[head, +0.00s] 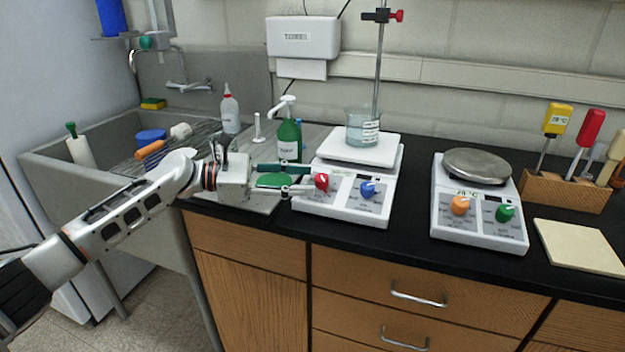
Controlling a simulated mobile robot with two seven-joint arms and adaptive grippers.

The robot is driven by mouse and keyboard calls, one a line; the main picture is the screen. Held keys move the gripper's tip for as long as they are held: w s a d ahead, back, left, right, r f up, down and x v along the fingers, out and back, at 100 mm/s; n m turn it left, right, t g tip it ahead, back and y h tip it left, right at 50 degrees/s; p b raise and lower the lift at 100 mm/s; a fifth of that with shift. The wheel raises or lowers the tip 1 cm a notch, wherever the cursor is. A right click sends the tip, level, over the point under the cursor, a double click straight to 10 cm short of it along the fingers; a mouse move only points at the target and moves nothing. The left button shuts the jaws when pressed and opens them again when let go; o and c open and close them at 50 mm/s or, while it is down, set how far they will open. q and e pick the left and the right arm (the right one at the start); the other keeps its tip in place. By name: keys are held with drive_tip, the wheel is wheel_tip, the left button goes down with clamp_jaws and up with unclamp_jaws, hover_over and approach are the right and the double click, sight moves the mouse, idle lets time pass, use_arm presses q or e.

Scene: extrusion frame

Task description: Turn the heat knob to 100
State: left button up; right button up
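A white hotplate (345,207) on the black counter carries a red knob (321,182) on the left of its front and a blue knob (368,188) on the right. A second hotplate (480,224) to the right has an orange knob (460,205) and a green knob (505,212). The knob labels and dial readings are too small to read. My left gripper (304,179) reaches in from the left, fingers apart, with its tips close beside the red knob. I cannot tell whether they touch it. My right gripper is out of view.
A glass beaker (362,133) stands on the first hotplate beside a metal rod (379,60). A green pump bottle (289,140) stands behind my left gripper. The sink (85,190) is at left. A wooden tool block (565,192) and pale pad (580,247) are at right.

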use_arm(q)
drive_tip(key=a, duration=0.2)
drive_tip(key=s+a, duration=0.1)
drive_tip(key=a, duration=0.2)
drive_tip(key=a+r, duration=0.1)
drive_tip(key=a, duration=0.2)
drive_tip(key=shift+s+a, duration=0.2)
drive_tip(key=shift+a, duration=0.05)
